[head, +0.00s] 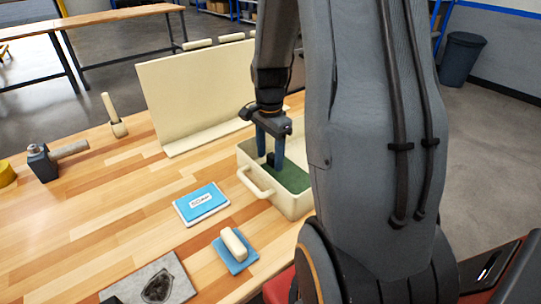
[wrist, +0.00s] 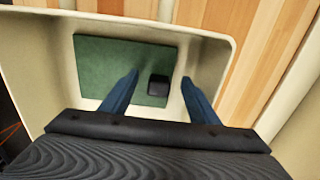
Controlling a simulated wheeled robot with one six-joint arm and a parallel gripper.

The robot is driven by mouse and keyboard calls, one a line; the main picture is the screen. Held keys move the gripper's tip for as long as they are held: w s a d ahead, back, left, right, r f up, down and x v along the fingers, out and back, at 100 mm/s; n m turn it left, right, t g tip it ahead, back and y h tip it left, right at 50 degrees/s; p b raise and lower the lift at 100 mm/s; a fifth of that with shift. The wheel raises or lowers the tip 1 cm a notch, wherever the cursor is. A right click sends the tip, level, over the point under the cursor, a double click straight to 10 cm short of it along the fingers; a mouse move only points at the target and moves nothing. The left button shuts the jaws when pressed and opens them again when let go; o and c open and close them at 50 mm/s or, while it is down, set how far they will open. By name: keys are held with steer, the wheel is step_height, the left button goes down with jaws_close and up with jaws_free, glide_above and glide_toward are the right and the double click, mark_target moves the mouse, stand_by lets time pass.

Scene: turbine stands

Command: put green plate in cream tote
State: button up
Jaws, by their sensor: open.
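The cream tote (head: 286,204) stands on the wooden table, partly hidden in the head view by my arm. Its rim also shows in the wrist view (wrist: 55,70). The green plate (head: 293,178) lies inside the tote and looks flat on its floor; it fills much of the wrist view's middle (wrist: 105,72). A small black block-like knob (wrist: 158,85) sits on the plate. My gripper (head: 270,160) points down into the tote, over the plate. Its blue fingers (wrist: 160,82) are apart, one on each side of the black knob, with gaps between.
A blue-and-white booklet (head: 203,203) and a blue plate with a cream handle (head: 235,249) lie left of the tote. A cream panel (head: 190,95) stands behind. A hammer-like tool (head: 55,158) lies far left. The table's left middle is clear.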

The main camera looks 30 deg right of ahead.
steer(key=shift+r+p, duration=2.45)
steer(key=shift+r, duration=0.75)
steer(key=shift+a, duration=0.1)
